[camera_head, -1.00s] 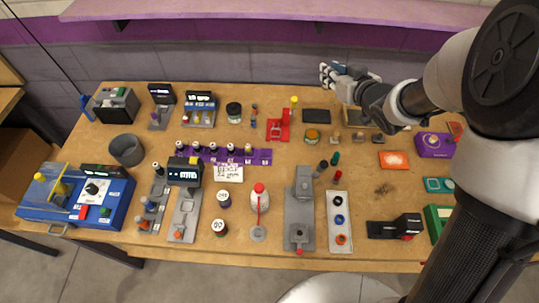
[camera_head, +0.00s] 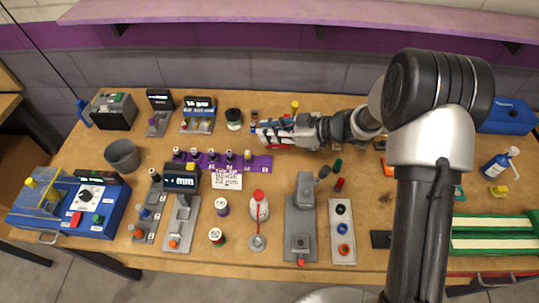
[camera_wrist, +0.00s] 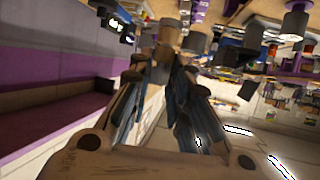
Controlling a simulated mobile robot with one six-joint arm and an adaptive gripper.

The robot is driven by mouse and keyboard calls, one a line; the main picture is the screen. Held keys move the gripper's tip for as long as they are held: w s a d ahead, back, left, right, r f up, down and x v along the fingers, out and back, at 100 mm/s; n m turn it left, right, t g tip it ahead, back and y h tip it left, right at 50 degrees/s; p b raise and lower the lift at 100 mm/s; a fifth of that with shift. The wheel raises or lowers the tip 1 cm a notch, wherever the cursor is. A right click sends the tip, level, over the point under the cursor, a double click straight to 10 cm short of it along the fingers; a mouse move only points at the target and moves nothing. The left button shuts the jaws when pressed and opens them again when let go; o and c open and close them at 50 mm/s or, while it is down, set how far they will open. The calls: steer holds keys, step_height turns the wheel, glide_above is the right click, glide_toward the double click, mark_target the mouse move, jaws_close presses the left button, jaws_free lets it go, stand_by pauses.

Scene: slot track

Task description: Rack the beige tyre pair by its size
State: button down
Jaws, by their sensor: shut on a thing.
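My gripper (camera_head: 259,132) is at the back middle of the bench in the head view, pointing left, with its fingers closed. In the wrist view my gripper's fingertips (camera_wrist: 167,62) come together on a dull brown-beige piece (camera_wrist: 169,36), which looks like the beige tyre pair; its outline is unclear. In the head view the piece is too small and covered to make out. The purple rack (camera_head: 262,163) with several dark pegs lies left of and nearer than the gripper. A white card (camera_head: 227,181) in front of it carries lettering that seems to include "22 mm".
A grey gauge with a lit display (camera_head: 180,178) stands left of the card. A dark jar (camera_head: 234,118) and small upright pieces are near the fingertips. Grey cup (camera_head: 122,154) is at left.

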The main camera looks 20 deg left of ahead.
step_height(320, 180, down, 10)
steer(key=b, duration=0.2)
steer(key=shift+r+b, duration=0.2)
steer(key=shift+b, duration=0.15)
steer(key=shift+f, duration=0.2)
steer(key=c, duration=1.5)
jaws_free()
steer(key=shift+d+r, duration=0.2)
steer(key=shift+r, duration=0.2)
steer(key=p+v, duration=0.3)
steer(key=v, duration=0.8)
steer(key=shift+d+p, duration=0.3)
steer(key=shift+p, duration=0.05)
